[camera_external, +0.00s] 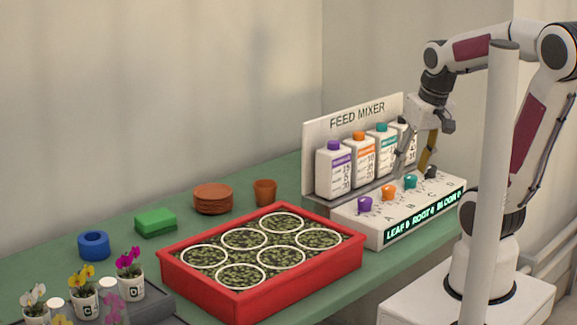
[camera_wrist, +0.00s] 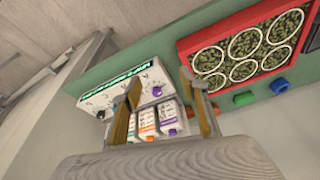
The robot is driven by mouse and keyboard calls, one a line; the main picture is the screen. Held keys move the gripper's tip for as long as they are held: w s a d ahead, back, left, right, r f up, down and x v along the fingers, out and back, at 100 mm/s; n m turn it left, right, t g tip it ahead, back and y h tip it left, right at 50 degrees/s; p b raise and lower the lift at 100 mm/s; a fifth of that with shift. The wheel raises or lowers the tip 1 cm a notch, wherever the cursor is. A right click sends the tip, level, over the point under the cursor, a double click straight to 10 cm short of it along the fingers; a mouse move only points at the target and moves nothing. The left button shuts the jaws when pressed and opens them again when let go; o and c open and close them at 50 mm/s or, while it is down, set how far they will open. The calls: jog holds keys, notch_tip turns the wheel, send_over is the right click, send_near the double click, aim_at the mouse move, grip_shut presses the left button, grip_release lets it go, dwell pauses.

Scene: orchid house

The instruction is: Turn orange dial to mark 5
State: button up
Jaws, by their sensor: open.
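The feed mixer's white dial box (camera_external: 360,226) stands on the green bench. Its orange dial (camera_external: 388,191) sits second from the left, between the purple dial (camera_external: 365,204) and the teal dial (camera_external: 410,181); a black dial (camera_external: 431,171) is at the right end. The dial's mark is too small to read. My gripper (camera_external: 412,168) is open above the right half of the box, apart from the orange dial. In the wrist view, my open fingers (camera_wrist: 160,85) frame the purple dial (camera_wrist: 157,91); I cannot make out the orange dial there, perhaps behind a finger.
Several capped bottles (camera_external: 359,160) stand behind the dials, near my gripper, against the FEED MIXER board (camera_external: 357,115). A lit display (camera_external: 425,218) spans the box front. A red tray (camera_external: 250,290) of plants stands left. A white post (camera_external: 497,150) stands before my arm.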

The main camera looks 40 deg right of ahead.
jog(key=w+d+f+m+g+y, duration=0.1)
jog(key=w+d+f+m, duration=0.65)
jog(key=d+m, duration=0.4)
jog(key=m+t, duration=0.2)
jog(key=m, duration=2)
send_near(390, 187)
jog(key=shift+w+a+f+n, duration=0.1)
jog(key=shift+a+f+n, duration=0.1)
jog(key=shift+n, duration=0.05)
jog(key=shift+f, duration=0.15)
jog(key=shift+x, duration=3.75)
jog(key=shift+d, duration=0.1)
